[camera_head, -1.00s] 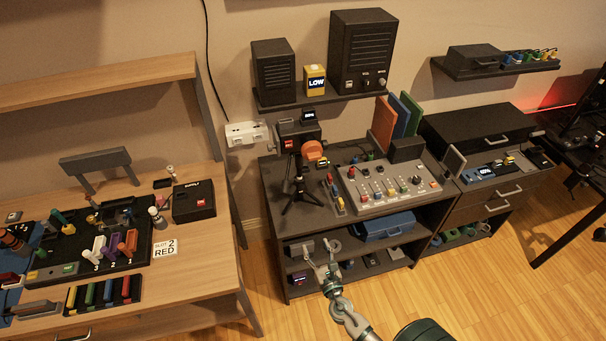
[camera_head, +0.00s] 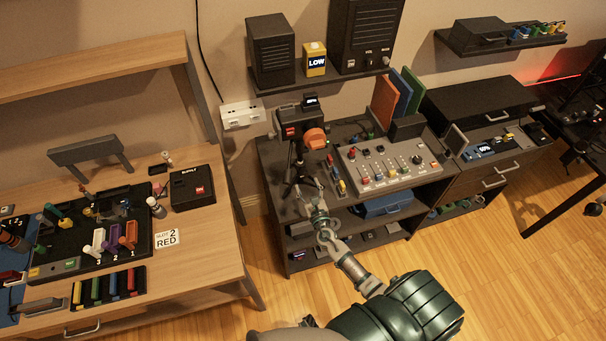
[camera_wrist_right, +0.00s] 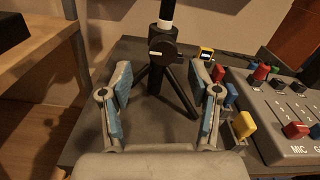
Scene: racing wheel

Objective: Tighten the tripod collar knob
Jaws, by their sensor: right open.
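The small black tripod (camera_head: 296,168) stands on the dark bench and carries a camera with an orange front (camera_head: 314,138). In the right wrist view, the tripod's round black collar knob (camera_wrist_right: 163,49) faces me, with a short pale horizontal mark on it. The tripod legs (camera_wrist_right: 178,92) spread below the knob. My right gripper (camera_head: 308,188) is in front of the tripod, open and empty. In the right wrist view its two blue-padded fingers (camera_wrist_right: 160,78) stand apart, with the knob centred between and beyond them, not touched. My left gripper is not in view.
A mixer panel (camera_head: 390,165) with coloured knobs sits right of the tripod. A yellow block (camera_wrist_right: 243,124) and other coloured pieces lie close to the right finger. A wooden desk (camera_head: 205,255) stands at the left, across a gap.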

